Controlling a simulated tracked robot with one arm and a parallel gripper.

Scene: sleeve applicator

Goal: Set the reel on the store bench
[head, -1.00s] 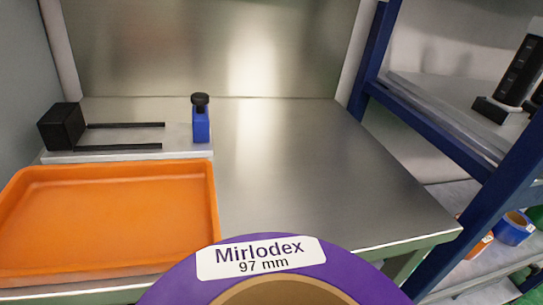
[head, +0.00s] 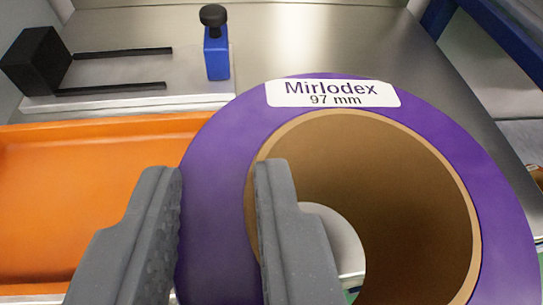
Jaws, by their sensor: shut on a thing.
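The reel (head: 212,190) is a large purple ring with a brown core and a white label reading "Mirlodex 97 mm". It fills the lower right of the head view. My gripper (head: 222,172) is shut on the reel's left wall, one finger outside the purple rim and the other inside the core opening. The reel's lower part is cut off by the frame edge. The bench (head: 330,40) is a bare metal top behind the reel, partly hidden by it. I cannot tell whether the reel touches the bench.
An orange tray (head: 90,190) lies at the left, partly behind my gripper. A dark blue frame (head: 490,30) stands at the right.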

